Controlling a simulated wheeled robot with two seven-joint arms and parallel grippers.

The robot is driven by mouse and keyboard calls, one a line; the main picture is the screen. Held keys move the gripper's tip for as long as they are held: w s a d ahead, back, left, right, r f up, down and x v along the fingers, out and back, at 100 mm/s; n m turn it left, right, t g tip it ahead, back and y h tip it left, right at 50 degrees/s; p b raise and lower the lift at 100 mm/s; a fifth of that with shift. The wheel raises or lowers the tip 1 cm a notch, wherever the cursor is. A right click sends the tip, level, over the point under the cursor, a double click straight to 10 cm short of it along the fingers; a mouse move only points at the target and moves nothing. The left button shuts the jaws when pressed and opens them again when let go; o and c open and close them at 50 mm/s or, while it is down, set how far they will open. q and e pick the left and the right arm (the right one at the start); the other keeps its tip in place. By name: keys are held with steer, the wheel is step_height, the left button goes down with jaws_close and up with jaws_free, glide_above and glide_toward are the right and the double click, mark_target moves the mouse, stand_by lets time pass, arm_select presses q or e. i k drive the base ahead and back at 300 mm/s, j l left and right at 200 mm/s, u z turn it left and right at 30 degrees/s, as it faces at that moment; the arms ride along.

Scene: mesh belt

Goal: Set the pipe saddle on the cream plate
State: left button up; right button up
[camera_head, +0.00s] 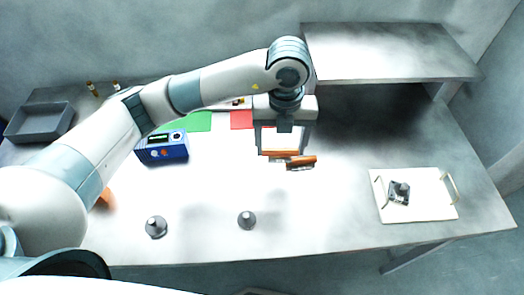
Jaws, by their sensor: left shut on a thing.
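My left gripper (283,148) reaches down over the middle of the table, its fingers spread wide around an orange piece, which I take to be the pipe saddle (280,153). It is shut on that piece at the fingertips. A pale cream surface (280,139), likely the cream plate, shows between the fingers, just above the orange piece in the picture. The fingers and wrist hide its edges. I cannot tell whether the piece touches it. My right gripper is not in view.
An orange-brown part (301,162) lies just in front of the gripper. A blue device (162,148), green mat (197,122) and red mat (241,119) are left. Grey cones (156,228) (247,220) stand in front. A white tray (430,205) is right; a raised shelf (390,52) is behind.

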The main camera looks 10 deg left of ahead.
mark_target(427, 192)
steer(key=k, duration=1)
